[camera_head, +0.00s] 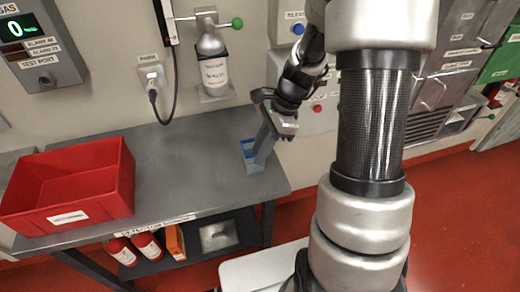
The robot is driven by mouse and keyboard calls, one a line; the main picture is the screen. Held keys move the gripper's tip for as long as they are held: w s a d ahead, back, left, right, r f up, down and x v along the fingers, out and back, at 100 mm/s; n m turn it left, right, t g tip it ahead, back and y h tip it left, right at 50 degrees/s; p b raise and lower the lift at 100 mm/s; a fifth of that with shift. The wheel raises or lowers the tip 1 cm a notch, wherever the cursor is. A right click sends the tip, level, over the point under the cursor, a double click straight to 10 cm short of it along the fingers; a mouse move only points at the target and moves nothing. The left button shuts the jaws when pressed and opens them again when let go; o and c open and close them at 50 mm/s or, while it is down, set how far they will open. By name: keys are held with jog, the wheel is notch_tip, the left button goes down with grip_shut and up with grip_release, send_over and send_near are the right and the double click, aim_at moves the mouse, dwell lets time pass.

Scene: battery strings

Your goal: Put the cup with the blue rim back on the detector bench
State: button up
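The cup with the blue rim (249,157) is at the right end of the grey detector bench (190,165), at or just above its top; I cannot tell whether it touches. It looks upright. My gripper (260,156) reaches down from the upper right, with a long grey finger overlapping the cup's right side. The other finger is not clearly seen, so whether the gripper is closed on the cup's wall cannot be told. The cup's right part is hidden behind the finger.
A red bin (68,187) stands at the bench's left. The bench middle is clear. A gas cylinder (213,65) and a plugged-in cable (153,85) are on the wall behind. Red bottles (148,246) and an orange item (174,241) are on the lower shelf.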

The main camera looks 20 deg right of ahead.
jog(key=v, duration=1.1)
jog(key=s+a+r+n+t+h, duration=0.2)
jog(key=s+r+n, duration=0.4)
jog(key=n, duration=0.3)
jog(key=s+a+r+n+t+h+p, duration=0.1)
jog(key=s+a+r+n+t+h, duration=0.1)
jog(key=s+r+n, duration=0.5)
jog(key=shift+s+a+r+n+t+h, duration=0.15)
jog(key=shift+s+a+n+t+h, duration=0.15)
jog(key=shift+s+a+n+t, duration=0.6)
jog(key=shift+s+d+r+p, duration=0.1)
jog(key=shift+s+r+p, duration=0.05)
jog(key=shift+r+p, duration=0.7)
jog(key=shift+s+d+r+p, duration=0.1)
jog(key=shift+d+r+p, duration=0.05)
jog(key=shift+r+p, duration=0.7)
